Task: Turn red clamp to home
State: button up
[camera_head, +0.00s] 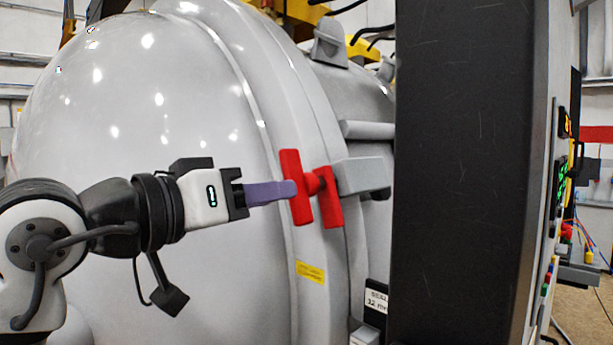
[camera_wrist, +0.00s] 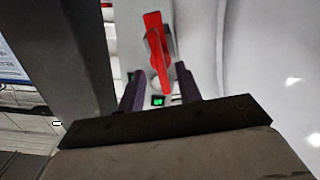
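The red clamp (camera_head: 297,187) has two upright bars joined by a short stem, fixed to a grey block on the vessel's flange. My gripper (camera_head: 292,189) reaches it from the left; the near purple finger overlaps the left red bar. In the wrist view my gripper (camera_wrist: 158,82) has its two purple fingers apart. The red clamp (camera_wrist: 155,45) shows between and beyond the fingertips, with a gap on each side. I cannot tell whether a finger touches it.
The large grey domed vessel (camera_head: 150,100) stands right behind my arm. A grey block (camera_head: 362,176) holds the clamp. A tall dark panel (camera_head: 460,170) stands close to the right of the clamp. A yellow label (camera_head: 310,272) is below it.

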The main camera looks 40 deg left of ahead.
aim_at(305, 189)
jog(key=w, duration=0.2)
jog(key=w+p, duration=0.1)
jog(key=w, duration=0.1)
jog(key=w+p, duration=0.1)
jog(key=w, duration=0.2)
jog(key=shift+w+d, duration=0.1)
jog(key=shift+d, duration=0.2)
jog(key=c, duration=0.7)
